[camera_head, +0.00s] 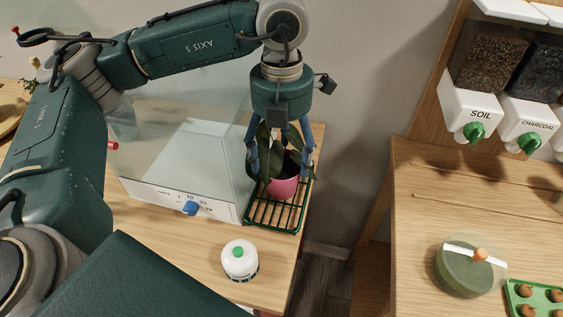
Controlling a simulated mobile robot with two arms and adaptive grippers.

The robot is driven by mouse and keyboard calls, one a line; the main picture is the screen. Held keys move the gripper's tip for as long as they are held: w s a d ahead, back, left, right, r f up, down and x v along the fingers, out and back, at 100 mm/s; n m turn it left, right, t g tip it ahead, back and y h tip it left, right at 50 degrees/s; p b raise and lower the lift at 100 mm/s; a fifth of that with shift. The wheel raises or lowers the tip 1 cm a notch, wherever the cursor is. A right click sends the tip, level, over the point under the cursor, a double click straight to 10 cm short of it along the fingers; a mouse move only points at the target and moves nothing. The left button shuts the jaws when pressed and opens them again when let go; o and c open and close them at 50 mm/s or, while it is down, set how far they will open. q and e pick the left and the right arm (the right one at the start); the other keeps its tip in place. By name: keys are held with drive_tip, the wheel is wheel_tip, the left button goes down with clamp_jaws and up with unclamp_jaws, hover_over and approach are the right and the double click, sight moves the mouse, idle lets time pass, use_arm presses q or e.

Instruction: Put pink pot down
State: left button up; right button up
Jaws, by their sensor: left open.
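The pink pot (283,188) holds a plant with dark green leaves and stands on a green wire rack (268,217) near the right edge of the left wooden table. It looks upright. My left gripper (280,165) is above the pot, pointing down, with its blue-grey fingers spread on either side of the plant. The fingers are open, and the leaves partly hide their tips. The back of the rack is hidden behind the pot and plant. My right gripper is not in view.
A glass case (180,150) with a white base and blue knob (191,208) stands left of the rack. A white round device (239,260) with a green button is in front. Right of a gap, another table holds a round container (470,265) and a green tray (540,293) beneath dispensers.

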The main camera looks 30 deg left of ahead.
sight(282, 168)
use_arm(q)
wheel_tip(282, 168, up, 9)
idle(0.3)
drive_tip(key=shift+r, duration=0.15)
